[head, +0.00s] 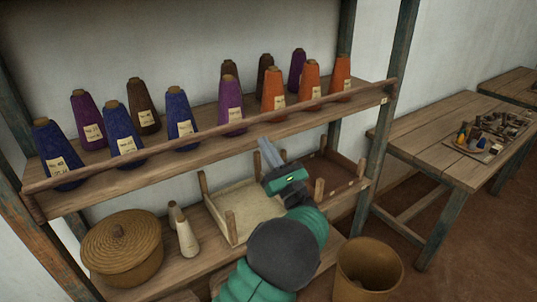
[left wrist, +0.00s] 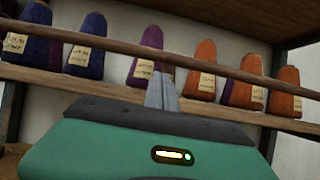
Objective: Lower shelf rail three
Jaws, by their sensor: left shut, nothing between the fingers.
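A thin wooden rail (head: 215,131) runs along the front of the upper shelf (head: 190,142), before the yarn cones. In the left wrist view the rail (left wrist: 225,73) crosses the picture, tilted down to the right. My left gripper (head: 266,146) is shut and empty, its fingers pointing up just below the shelf's front edge. In the left wrist view the fingertips (left wrist: 161,78) overlap the lower side of the rail; I cannot tell whether they touch it. No number shows on the rail. My right gripper is not in view.
Blue, purple, brown and orange cones (head: 180,115) stand behind the rail. The lower shelf holds a lidded basket (head: 122,245), pale cones (head: 187,236) and wooden trays (head: 240,212). A bin (head: 368,268) stands at front right, a table (head: 450,130) beyond.

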